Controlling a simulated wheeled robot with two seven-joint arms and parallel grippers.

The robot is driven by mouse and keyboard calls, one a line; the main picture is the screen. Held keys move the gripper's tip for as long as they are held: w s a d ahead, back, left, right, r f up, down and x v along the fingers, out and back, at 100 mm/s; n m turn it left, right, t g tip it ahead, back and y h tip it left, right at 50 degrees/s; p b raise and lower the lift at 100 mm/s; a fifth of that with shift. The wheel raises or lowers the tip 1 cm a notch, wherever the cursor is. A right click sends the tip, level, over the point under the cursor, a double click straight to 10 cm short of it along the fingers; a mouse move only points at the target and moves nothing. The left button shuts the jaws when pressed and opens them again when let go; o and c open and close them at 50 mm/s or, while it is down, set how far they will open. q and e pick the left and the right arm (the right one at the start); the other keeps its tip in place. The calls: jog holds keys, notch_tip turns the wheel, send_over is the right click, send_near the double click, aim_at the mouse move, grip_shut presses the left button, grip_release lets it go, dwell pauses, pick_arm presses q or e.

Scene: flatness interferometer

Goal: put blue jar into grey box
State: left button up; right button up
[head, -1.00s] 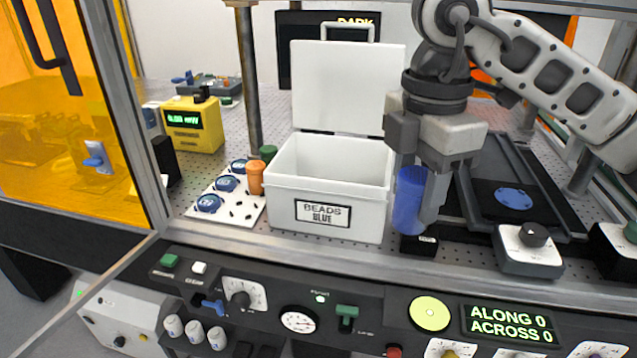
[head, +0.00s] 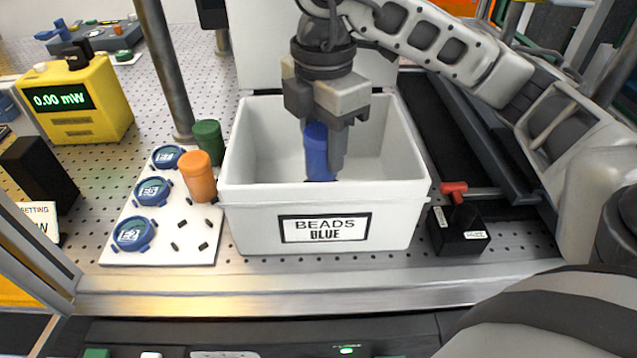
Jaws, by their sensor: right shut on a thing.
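The blue jar (head: 317,150) is held upright in my right gripper (head: 326,160), which is shut on it. The jar is over the open box (head: 250,208), with its lower end behind the front rim. I cannot tell whether it touches the box floor. The box looks pale grey to white and has a front label reading "BEADS BLUE". Its lid (head: 258,50) stands open at the back. My left gripper is not in view.
An orange jar (head: 199,178) and a green jar (head: 208,142) stand just left of the box. A white plate (head: 190,232) with blue round parts lies further left. A black block with a red lever (head: 458,230) stands right of the box. A yellow meter (head: 85,100) is at the left.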

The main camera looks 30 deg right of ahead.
aim_at(323, 131)
jog(key=shift+f, duration=2.9)
jog(key=shift+f, duration=0.2)
jog(key=o, duration=1)
jog(key=shift+r, duration=0.15)
notch_tip(323, 131, up, 12)
jog(key=shift+r+p, duration=0.1)
jog(key=shift+p, duration=0.8)
